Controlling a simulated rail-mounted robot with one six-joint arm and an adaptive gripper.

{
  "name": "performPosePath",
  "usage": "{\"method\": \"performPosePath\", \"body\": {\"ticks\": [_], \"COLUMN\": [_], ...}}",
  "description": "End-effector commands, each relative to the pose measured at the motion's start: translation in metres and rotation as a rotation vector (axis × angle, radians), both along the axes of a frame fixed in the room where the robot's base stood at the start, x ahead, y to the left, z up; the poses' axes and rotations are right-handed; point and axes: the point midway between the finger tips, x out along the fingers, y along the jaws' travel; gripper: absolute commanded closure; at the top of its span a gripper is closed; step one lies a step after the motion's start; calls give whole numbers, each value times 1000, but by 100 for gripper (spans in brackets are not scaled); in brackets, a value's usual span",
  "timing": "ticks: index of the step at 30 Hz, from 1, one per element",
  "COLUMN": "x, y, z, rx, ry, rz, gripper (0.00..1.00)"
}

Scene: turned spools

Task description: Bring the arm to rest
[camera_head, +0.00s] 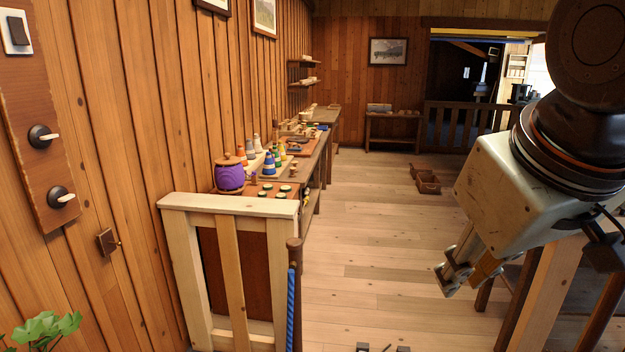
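My arm comes in from the upper right, with a dark joint above a cream housing. My gripper (457,273) hangs below it, pointing down and to the left over the open floor. Its metal fingers are small and seen from the side, so I cannot tell whether they are open or shut. A tan wooden piece shows beside the fingers; I cannot tell whether it touches them.
A workbench (317,160) along the left wall carries a purple pot (229,177) and several coloured spools. A pale wooden gate (233,270) stands at its near end. Wooden posts stand below my arm at right.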

Motion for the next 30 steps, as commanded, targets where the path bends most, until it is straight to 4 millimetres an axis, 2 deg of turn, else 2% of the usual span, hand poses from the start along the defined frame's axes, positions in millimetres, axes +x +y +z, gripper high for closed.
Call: {"method": "performPosePath", "body": {"ticks": [1,6,12,18,30], "x": [-15,-64,-107,-124,-125], "y": [-2,-4,-2,0,0], "z": [-4,-19,-32,-39,-39], "rx": [14,64,110,128,130], "ry": [15,75,131,156,157], "rz": [-25,-103,-169,-197,-198], "gripper": [81,81,81,81,81]}}
